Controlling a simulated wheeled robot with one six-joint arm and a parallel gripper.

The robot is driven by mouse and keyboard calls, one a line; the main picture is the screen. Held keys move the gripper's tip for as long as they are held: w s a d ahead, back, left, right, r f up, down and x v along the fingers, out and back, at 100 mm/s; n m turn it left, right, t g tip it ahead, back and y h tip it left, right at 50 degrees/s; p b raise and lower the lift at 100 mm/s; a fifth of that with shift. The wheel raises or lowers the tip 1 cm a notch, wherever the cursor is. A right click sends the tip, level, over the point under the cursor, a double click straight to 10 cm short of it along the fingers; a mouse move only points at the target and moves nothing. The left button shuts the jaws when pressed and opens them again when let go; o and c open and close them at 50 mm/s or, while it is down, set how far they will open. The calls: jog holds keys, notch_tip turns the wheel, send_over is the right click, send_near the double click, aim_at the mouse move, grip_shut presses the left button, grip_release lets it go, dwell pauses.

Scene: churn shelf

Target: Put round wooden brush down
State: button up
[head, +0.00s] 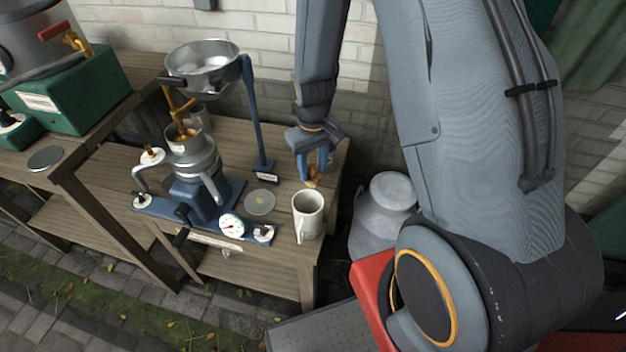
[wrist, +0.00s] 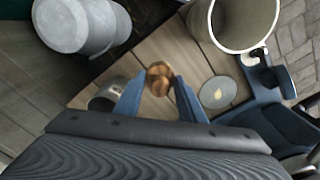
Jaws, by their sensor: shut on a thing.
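The round wooden brush (wrist: 159,78) is between the fingertips of my gripper (wrist: 156,88) in the wrist view. In the head view my gripper (head: 314,168) points down over the right end of the wooden table (head: 283,215), shut on the brush (head: 313,178). The brush is low, close to the tabletop; I cannot tell whether it touches it. Part of it is hidden by the fingers.
A white mug (head: 308,215) stands just in front of the brush. A blue post (head: 255,120) and a round metal disc (head: 260,202) are to the left, beside the separator machine (head: 195,165). A milk churn (head: 383,215) stands right of the table.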

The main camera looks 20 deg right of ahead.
aim_at(313, 180)
jog(key=shift+f, duration=2.45)
jog(key=o, duration=1.1)
jog(key=shift+f, duration=0.15)
notch_tip(313, 180, up, 12)
jog(key=shift+r+b, duration=0.25)
jog(key=shift+b, duration=0.2)
jog(key=s+r, duration=0.3)
jog(key=s, duration=0.1)
jog(key=s+r+m, duration=0.1)
jog(key=s+r, duration=0.3)
jog(key=s, duration=0.1)
jog(key=s+r+m, duration=0.1)
jog(key=s+r, duration=0.2)
jog(key=s, duration=0.2)
jog(key=shift+s+r, duration=0.1)
jog(key=shift+r, duration=0.2)
